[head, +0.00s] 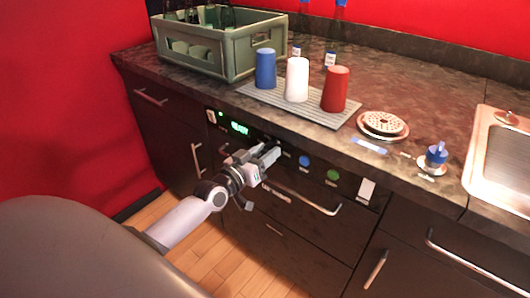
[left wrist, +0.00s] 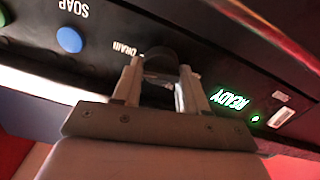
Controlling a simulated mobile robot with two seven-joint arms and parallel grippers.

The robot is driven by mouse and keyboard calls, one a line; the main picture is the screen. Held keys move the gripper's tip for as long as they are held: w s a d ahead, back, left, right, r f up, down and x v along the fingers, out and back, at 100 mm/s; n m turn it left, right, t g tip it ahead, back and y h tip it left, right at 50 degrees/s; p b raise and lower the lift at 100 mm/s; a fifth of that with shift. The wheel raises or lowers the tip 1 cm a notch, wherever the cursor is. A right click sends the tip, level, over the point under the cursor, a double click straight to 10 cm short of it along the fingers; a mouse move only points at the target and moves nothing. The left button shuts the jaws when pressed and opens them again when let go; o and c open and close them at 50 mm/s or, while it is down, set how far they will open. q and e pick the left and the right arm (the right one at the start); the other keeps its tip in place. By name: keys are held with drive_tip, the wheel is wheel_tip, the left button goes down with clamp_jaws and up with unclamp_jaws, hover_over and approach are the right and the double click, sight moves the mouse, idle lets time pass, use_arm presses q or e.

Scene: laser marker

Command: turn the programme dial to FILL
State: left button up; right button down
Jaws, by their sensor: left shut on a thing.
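My left gripper (head: 268,154) reaches the dark front panel of the machine (head: 225,115) under the counter. In the left wrist view its two fingers (left wrist: 162,85) are shut on the dark round programme dial (left wrist: 160,56), one on each side. The word DRAIN (left wrist: 130,49) shows upside down beside the dial; FILL is not readable, and I cannot tell where the dial points. The green display (head: 239,128) reads READY. In the head view the gripper hides most of the dial. My right gripper is not in view.
A blue button (head: 305,161) and a green button (head: 333,175) sit right of the dial, with a bar handle (head: 310,203) below. On the counter (head: 220,95) stand a green crate (head: 215,45), blue, white and red cups (head: 335,89) on a mat, and a sink (head: 500,160).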

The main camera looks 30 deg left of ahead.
use_arm(q)
drive_tip(key=n, duration=0.5)
drive_tip(key=shift+a+f+n, duration=0.1)
drive_tip(key=shift+n, duration=2)
drive_tip(key=o, duration=1.1)
drive_tip(key=shift+c, duration=0.2)
drive_tip(key=shift+s, duration=0.1)
drive_tip(key=s, duration=0.7)
drive_tip(key=shift+a, duration=0.3)
drive_tip(key=shift+d, duration=0.1)
